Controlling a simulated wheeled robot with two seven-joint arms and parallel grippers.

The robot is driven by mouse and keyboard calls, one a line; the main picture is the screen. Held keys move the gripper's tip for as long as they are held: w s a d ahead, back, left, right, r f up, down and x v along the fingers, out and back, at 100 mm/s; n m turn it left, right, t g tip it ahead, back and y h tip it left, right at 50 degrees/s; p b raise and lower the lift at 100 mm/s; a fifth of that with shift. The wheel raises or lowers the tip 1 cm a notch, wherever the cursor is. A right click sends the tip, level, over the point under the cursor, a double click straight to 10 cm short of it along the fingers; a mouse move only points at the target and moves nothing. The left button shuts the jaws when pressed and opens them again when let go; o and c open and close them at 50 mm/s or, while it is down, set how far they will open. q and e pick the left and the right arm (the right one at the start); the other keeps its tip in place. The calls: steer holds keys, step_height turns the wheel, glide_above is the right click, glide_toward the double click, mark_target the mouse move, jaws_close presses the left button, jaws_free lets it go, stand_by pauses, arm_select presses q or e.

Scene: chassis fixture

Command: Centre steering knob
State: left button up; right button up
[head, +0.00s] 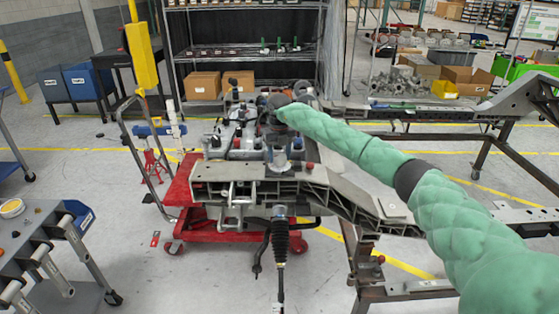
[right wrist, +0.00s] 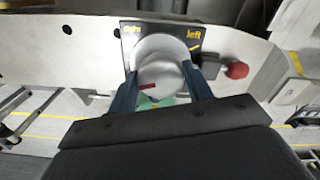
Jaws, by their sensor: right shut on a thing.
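The steering knob (right wrist: 165,75) is a round, pale grey knob in the right wrist view, with a short red mark on its left side. It sits in front of a dark plate (right wrist: 165,30) lettered "right" at the left and "left" at the right in yellow. My right gripper (right wrist: 160,74) is shut on the knob, one finger on each side. In the head view my right gripper (head: 278,155) is low over the chassis beam (head: 235,172), and the knob cannot be made out there. My left gripper is not in view.
A red ball-like part (right wrist: 237,70) sticks out close to the plate's right side. A red cart (head: 185,190) stands under the chassis. A grey side cart (head: 30,240) is at lower left, and shelving (head: 245,50) stands behind. Open floor lies between the carts.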

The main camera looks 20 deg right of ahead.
steer(key=shift+n+b, duration=0.75)
steer(key=shift+n, duration=0.25)
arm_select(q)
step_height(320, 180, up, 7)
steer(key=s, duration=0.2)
arm_select(e)
steer(key=shift+n+b, duration=0.45)
steer(key=shift+n, duration=0.15)
steer(key=n+b, duration=0.5)
steer(key=n, duration=0.2)
steer(key=shift+a+n, duration=0.1)
steer(key=shift+n, duration=0.3)
steer(key=shift+r+n+b, duration=0.1)
steer(key=shift+n+b, duration=0.4)
steer(key=shift+n, duration=0.7)
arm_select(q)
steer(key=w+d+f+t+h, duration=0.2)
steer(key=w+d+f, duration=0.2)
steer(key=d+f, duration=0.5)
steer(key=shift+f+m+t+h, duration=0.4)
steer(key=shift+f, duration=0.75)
arm_select(e)
steer(key=shift+n, duration=0.6)
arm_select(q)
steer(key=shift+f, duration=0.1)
arm_select(e)
steer(key=shift+r, duration=0.1)
steer(key=o, duration=1)
